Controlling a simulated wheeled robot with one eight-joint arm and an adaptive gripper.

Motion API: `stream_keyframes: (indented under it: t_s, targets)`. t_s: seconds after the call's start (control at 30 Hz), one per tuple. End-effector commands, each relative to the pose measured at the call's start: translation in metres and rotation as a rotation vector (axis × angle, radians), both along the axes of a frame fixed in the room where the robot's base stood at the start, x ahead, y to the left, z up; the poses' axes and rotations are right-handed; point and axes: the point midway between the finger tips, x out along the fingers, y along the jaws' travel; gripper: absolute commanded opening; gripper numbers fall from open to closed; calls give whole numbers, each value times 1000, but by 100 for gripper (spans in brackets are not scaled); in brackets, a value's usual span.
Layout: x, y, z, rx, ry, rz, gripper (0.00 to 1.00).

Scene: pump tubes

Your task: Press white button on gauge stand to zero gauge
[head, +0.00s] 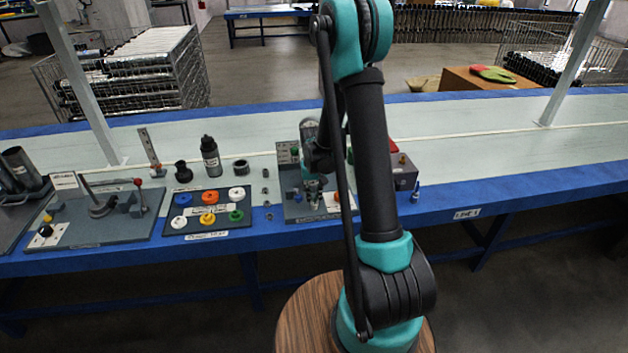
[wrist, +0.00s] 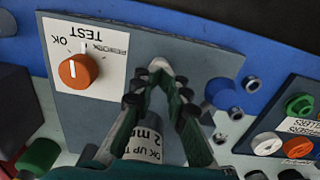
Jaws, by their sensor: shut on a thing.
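My gripper (wrist: 160,76) points down over the grey board of the test stand (wrist: 220,60). Its two dark fingers with green pads come together at a small pale piece (wrist: 160,63). A grey cylinder (wrist: 147,140) with lettering partly reading "UP TO 2 mm" shows between and behind the fingers; whether it touches them is unclear. In the head view my gripper is small and partly hidden by my arm, above the middle board (head: 297,210). A white button cannot be picked out with certainty. Another stand (head: 110,228) with a post and red knob is at left.
An orange knob (wrist: 75,71) on a white TEST plate is beside the fingers. A tray of coloured caps (head: 208,220) lies left of the middle board.

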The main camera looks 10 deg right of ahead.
Motion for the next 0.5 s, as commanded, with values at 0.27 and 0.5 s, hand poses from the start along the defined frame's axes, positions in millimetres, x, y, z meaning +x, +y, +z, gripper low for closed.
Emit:
stream_keyframes:
  t_s: [0.27, 0.5]
  targets:
    - [0, -1, 51, 0, 1, 0, 0]
    - [1, -1, 95, 0, 1, 0, 0]
